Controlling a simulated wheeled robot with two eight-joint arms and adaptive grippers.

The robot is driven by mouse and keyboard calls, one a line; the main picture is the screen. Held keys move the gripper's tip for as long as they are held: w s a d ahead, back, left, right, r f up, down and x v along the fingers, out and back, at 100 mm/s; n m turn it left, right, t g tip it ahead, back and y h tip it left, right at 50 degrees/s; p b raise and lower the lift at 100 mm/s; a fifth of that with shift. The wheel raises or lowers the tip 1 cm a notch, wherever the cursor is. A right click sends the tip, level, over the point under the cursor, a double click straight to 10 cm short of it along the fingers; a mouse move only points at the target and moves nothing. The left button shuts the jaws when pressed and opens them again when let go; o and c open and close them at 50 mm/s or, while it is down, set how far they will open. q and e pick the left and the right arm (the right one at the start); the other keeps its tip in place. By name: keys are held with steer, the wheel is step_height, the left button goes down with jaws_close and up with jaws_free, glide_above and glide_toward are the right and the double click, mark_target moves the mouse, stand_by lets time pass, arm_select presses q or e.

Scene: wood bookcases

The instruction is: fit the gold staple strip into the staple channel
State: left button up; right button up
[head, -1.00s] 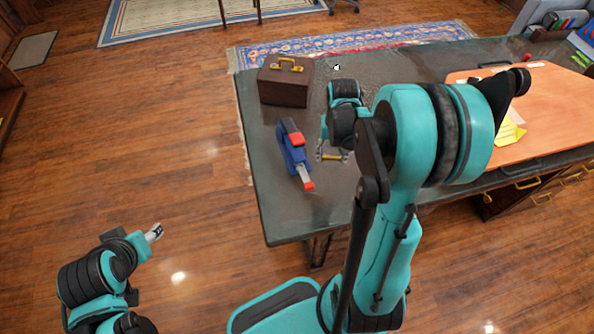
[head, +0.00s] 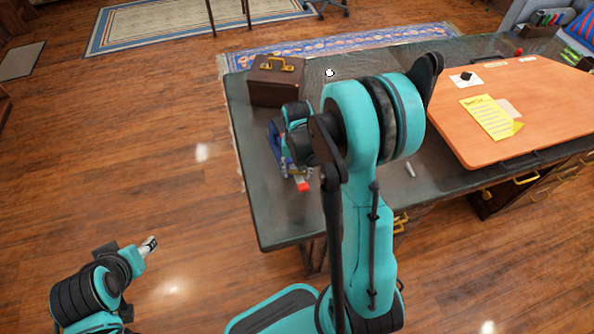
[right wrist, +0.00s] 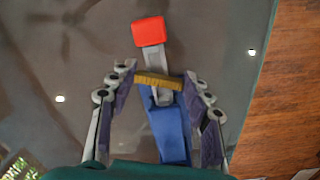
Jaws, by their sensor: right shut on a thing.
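The blue stapler (head: 274,141) lies on the dark desk with its red end (head: 303,185) towards the front. My right gripper (head: 298,172) is over it and my arm hides much of both. In the right wrist view the gold staple strip (right wrist: 160,82) lies crosswise between the fingertips of my right gripper (right wrist: 157,75), which is shut on it. The strip shows over the grey metal staple channel (right wrist: 158,100), between the red end (right wrist: 149,31) and the blue body (right wrist: 172,135). Whether they touch is unclear. My left gripper (head: 149,245) is empty, away from the desk.
A brown box with a gold handle (head: 277,80) stands behind the stapler. An orange board (head: 465,130) with yellow paper (head: 490,117) lies at the right. A small grey cylinder (head: 410,170) lies on the desk. The desk's left edge is near the stapler.

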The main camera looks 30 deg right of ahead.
mark_target(297, 172)
steer(key=o, duration=1.2)
step_height(297, 172, up, 11)
steer(key=p, duration=0.4)
steer(key=s+a+r+n+t, duration=0.2)
steer(key=s+a+r, duration=0.1)
steer(key=s+a+r+n+t, duration=0.2)
steer(key=s+a+r, duration=0.2)
steer(key=s+a+r+n+t, duration=0.2)
steer(key=s+a+r+t, duration=0.1)
steer(key=shift+s+a+r, duration=0.15)
steer(key=shift+s+r, duration=0.15)
steer(key=shift+s, duration=0.05)
